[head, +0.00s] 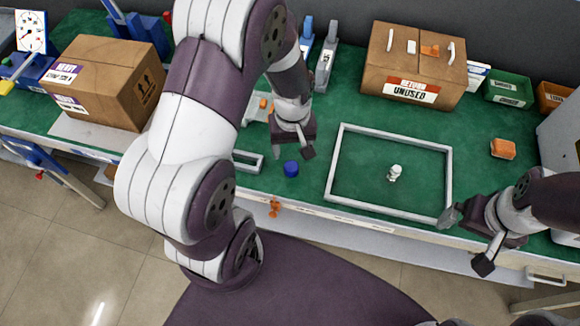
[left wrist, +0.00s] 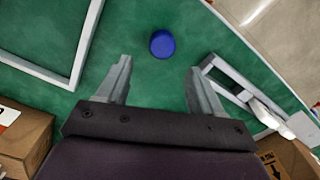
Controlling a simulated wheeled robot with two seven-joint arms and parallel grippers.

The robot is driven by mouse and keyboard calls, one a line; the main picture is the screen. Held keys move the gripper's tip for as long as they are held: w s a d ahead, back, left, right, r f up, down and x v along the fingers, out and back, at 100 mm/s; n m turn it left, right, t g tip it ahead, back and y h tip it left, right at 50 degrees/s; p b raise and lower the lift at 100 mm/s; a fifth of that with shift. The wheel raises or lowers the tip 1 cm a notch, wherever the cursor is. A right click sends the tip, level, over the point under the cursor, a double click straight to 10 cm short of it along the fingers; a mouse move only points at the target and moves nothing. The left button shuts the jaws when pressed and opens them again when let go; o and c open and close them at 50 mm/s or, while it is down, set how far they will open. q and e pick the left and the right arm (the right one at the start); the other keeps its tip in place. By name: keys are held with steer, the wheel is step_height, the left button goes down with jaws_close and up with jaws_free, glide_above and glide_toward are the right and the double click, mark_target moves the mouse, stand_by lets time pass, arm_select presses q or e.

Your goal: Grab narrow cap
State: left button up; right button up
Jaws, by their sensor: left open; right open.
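A small round blue cap (head: 291,168) stands on the green mat near the table's front edge; it also shows in the left wrist view (left wrist: 162,44). I take it for the narrow cap, though its width is hard to judge. My left gripper (head: 291,150) is open and empty, just above and behind the cap. In the left wrist view the cap lies ahead of the gap between the fingertips (left wrist: 159,67), apart from both. My right gripper (head: 466,241) is open and empty at the front right table edge. A small white part (head: 394,173) stands inside a grey rectangular frame (head: 388,139).
A smaller grey holder (head: 248,161) lies left of the cap. Cardboard boxes stand at the left (head: 104,80) and back right (head: 413,64). An orange block (head: 503,149) and a green bin (head: 508,89) are at right. The mat between cap and frame is clear.

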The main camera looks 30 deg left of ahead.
mark_target(291, 165)
arm_select(q)
steer(key=f, duration=0.6)
steer(key=shift+s+f, duration=0.25)
steer(key=c, duration=1.1)
